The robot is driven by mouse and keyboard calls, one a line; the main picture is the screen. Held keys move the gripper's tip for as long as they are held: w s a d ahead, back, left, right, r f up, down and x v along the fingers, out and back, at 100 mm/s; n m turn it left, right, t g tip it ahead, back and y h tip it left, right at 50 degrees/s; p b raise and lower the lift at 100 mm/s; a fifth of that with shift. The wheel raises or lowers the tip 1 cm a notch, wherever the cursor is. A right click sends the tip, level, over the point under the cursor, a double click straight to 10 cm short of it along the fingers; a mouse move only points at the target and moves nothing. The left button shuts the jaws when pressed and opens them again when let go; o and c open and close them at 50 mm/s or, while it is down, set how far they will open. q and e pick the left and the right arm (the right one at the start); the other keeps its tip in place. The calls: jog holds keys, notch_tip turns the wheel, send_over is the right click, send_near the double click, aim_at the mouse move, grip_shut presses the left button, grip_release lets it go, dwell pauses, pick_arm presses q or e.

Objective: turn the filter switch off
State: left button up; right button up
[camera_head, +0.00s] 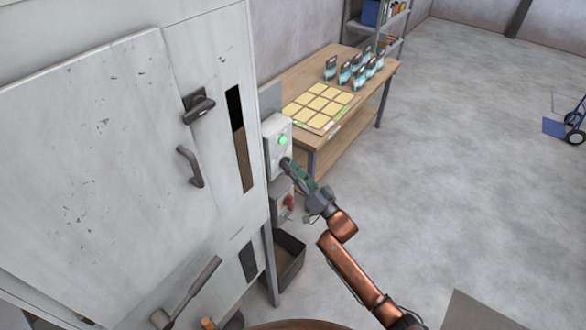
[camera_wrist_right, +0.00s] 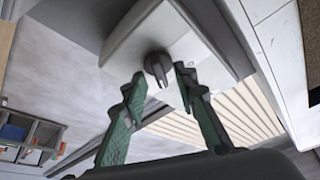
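The filter switch is a dark rotary knob (camera_wrist_right: 158,66) on a pale grey box, seen in the right wrist view. In the head view this box (camera_head: 274,128) is on the side of the large cabinet, with a lit green lamp (camera_head: 283,140); my gripper covers the knob there. My right gripper (camera_head: 286,163) is at the box's face, just below the lamp. In the right wrist view its green-padded fingers (camera_wrist_right: 159,75) are apart, one on each side of the knob. I cannot tell whether either finger touches it. My left gripper is not in view.
A second box with a red switch (camera_head: 290,203) is just below the gripper. A dark bin (camera_head: 291,262) stands beneath it. A wooden table (camera_head: 291,78) with yellow labels and several pouches stands behind. The cabinet (camera_head: 90,150) fills the left; open floor is at right.

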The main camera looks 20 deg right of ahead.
jog(key=shift+c, duration=0.4)
grip_shut()
jog(key=shift+w+d+n+g+y+b, duration=0.1)
jog(key=shift+n+g+y+b, duration=0.95)
jog(key=shift+n, duration=1.8)
jog(key=shift+d+n+g+y+b, duration=0.1)
jog(key=shift+n+g+y+b, duration=0.95)
jog(key=shift+n, duration=1.85)
jog(key=shift+w+d+n+g+y+b, duration=0.1)
jog(key=shift+n+g+y+b, duration=0.4)
jog(key=shift+n+y+b, duration=1.75)
jog(key=shift+n+h, duration=0.85)
jog(key=shift+n, duration=0.05)
